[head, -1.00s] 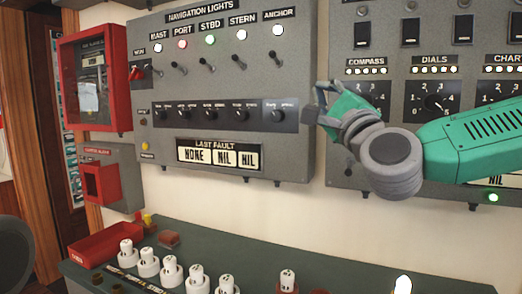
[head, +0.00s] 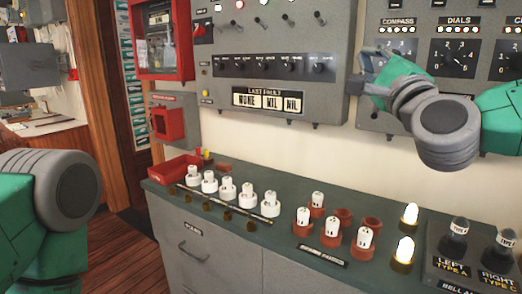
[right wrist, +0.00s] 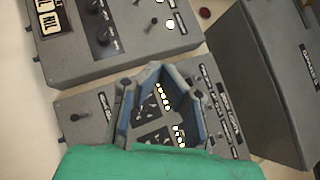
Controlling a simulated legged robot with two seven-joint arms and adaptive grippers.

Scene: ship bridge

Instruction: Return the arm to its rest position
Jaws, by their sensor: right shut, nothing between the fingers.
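My right arm, green and grey, comes in from the right in the head view. Its gripper (head: 362,78) is shut and empty. It is raised in front of the wall panels, near the right edge of the navigation lights panel (head: 225,66). In the right wrist view the fingers (right wrist: 160,72) come close together at their tips, with nothing held, and switch panels lie behind them. Part of my left arm shows at the left edge of the head view; its gripper is out of the picture.
Below my right arm is a dark green counter (head: 275,235) with white plugs in sockets, a red tray (head: 180,167), lit lamps (head: 403,250) and a control box (head: 470,262). A red wall box (head: 160,40) hangs at the left. Floor is free left of the counter.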

